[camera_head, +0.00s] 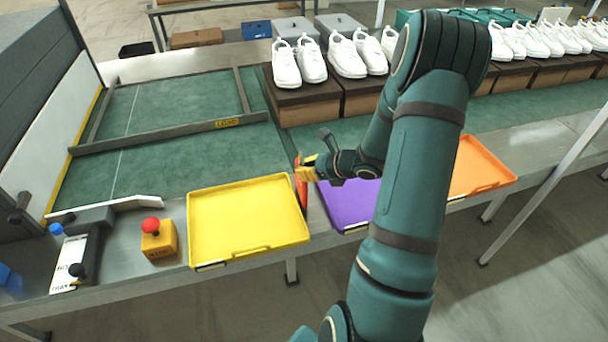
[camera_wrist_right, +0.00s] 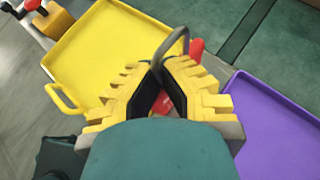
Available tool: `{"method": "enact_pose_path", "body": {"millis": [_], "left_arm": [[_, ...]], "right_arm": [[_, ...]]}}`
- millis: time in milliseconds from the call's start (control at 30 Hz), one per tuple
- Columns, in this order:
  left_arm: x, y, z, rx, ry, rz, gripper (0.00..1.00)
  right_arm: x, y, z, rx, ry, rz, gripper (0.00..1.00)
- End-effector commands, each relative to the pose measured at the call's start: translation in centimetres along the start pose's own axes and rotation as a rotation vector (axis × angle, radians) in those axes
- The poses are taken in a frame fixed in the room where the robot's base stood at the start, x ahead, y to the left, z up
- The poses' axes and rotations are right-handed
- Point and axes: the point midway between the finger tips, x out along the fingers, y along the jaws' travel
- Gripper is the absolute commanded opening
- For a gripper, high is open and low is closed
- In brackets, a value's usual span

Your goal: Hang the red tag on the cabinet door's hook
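My right gripper (camera_head: 303,171) has yellow fingers and is above the gap between the yellow and purple trays. In the right wrist view its fingertips (camera_wrist_right: 158,66) come together at the foot of a grey loop (camera_wrist_right: 174,42). The red tag (camera_head: 302,192) hangs upright just below the fingers in the head view. In the wrist view some red (camera_wrist_right: 196,49) shows beside the loop, and the fingers hide most of the tag. The gripper appears shut on the tag. No cabinet door or hook can be made out. My left gripper is not in view.
A yellow tray (camera_head: 247,263), purple tray (camera_head: 345,216) and orange tray (camera_head: 487,179) line the bench front. A red-button box (camera_head: 159,244) stands left. White shoes (camera_head: 286,66) sit on brown boxes (camera_head: 304,103) behind. The green belt (camera_head: 180,165) is clear in the middle.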

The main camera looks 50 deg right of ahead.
Motion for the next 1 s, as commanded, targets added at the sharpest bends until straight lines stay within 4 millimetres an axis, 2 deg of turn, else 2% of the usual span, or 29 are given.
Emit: {"method": "enact_pose_path", "body": {"millis": [100, 500, 533, 600, 633, 1000], "left_arm": [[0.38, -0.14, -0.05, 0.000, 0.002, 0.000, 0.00], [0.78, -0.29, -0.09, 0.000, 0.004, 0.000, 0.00], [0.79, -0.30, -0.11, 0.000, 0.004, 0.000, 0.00], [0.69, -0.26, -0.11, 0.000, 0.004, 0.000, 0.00], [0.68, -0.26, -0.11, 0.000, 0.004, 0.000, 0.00], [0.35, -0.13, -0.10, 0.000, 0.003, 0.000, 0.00]], "right_arm": [[0.80, -0.02, -1.36, 0.002, 0.001, 0.000, 0.00], [0.97, -0.04, -1.56, -0.001, -0.001, 0.000, 0.00], [0.97, -0.03, -1.58, 0.000, 0.000, 0.000, 0.07], [0.92, -0.02, -1.50, 0.000, 0.000, 0.000, 0.31], [0.92, -0.03, -1.49, 0.000, 0.000, 0.000, 0.34], [0.78, -0.02, -1.28, 0.001, 0.000, 0.000, 0.34]]}}
